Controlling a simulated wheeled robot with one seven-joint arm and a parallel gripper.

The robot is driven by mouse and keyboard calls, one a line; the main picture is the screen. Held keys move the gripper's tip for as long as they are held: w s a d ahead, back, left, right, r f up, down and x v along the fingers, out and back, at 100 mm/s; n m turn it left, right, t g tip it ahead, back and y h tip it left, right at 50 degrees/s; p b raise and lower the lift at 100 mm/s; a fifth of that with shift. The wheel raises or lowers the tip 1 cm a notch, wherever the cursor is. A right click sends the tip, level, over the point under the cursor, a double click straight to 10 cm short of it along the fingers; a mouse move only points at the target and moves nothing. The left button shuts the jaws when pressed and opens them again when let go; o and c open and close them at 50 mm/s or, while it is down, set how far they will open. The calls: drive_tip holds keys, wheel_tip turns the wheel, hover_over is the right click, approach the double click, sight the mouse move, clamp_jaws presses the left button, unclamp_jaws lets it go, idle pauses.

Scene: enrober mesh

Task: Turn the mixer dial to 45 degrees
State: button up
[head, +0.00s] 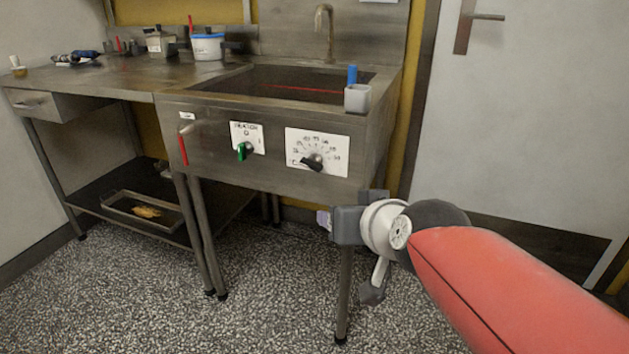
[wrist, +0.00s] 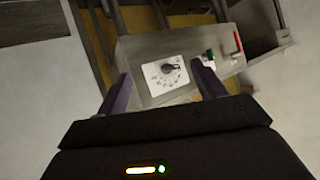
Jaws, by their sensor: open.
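The dial (head: 313,162) is a black knob on a white scale plate (head: 334,145) on the sink unit's front panel. Its pointer end lies toward the left of the plate. The dial also shows in the wrist view (wrist: 168,68), between my two fingers but well beyond them. My gripper (head: 325,221) is below and to the right of the dial in the head view, in front of the panel. In the wrist view my gripper (wrist: 162,88) is open, its fingers apart and empty. It does not touch the dial. The scale numbers are too small to read surely.
A green switch (head: 245,151) on a white plate and a red lever (head: 183,148) are left of the dial. A grey cup (head: 357,98) with a blue item stands on the sink's right corner. A leg (head: 345,290) stands below that corner. Open floor lies in front.

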sight(309, 168)
drive_tip(key=w+a+r+m+t+b, duration=0.25)
drive_tip(key=w+a+t+b, duration=0.3)
drive_tip(key=w+a, duration=0.35)
drive_tip(key=w+a+f+m+h+b, duration=0.1)
drive_tip(key=w+f+m+h+b, duration=0.4)
drive_tip(key=h, duration=0.5)
drive_tip(key=shift+m, duration=0.75)
drive_tip(key=x, duration=0.7)
drive_tip(key=shift+f, duration=0.15)
drive_tip(key=shift+s, duration=0.1)
drive_tip(key=c, duration=1)
